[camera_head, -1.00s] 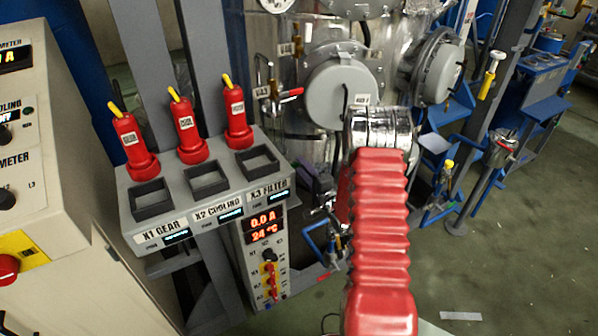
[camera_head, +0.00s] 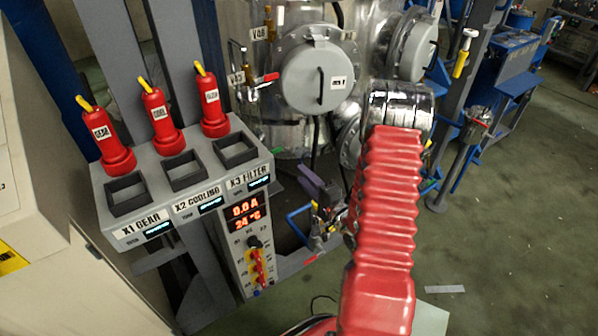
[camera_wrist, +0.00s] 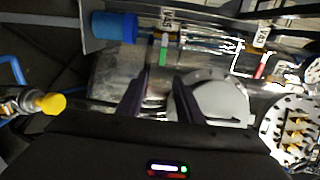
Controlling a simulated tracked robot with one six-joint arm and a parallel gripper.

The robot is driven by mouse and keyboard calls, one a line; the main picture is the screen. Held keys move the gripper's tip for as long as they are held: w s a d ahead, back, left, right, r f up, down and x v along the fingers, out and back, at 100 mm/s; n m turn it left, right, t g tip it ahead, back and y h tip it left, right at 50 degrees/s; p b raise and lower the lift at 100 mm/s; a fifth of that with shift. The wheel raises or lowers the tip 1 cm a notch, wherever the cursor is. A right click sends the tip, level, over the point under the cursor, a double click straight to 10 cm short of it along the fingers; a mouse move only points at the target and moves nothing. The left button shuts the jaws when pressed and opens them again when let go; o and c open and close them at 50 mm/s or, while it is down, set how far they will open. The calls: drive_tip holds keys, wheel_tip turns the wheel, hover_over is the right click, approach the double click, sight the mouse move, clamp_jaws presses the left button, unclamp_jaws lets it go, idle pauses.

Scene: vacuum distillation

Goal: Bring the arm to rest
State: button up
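My red-sleeved arm (camera_head: 385,210) is raised and bent in front of the steel vessel, with a shiny metal joint at its top. My gripper (camera_head: 318,190) shows as dark fingers to the left of the arm, low in front of the vessel. In the wrist view its two dark fingers (camera_wrist: 160,98) stand apart with nothing visible between them. A grey round cover (camera_wrist: 212,98) lies beyond the right finger; I cannot tell how far away.
A grey socket rack (camera_head: 185,185) with several red plugs stands left, above a control panel (camera_head: 245,225) reading 0.0 A and 24 °C. The vessel's cover (camera_head: 318,78) and a red-handled valve (camera_head: 262,80) are behind. The wrist view shows a yellow knob (camera_wrist: 52,103). Green floor (camera_head: 500,250) is open at right.

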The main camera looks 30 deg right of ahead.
drive_tip(key=shift+s, duration=0.25)
idle(0.6)
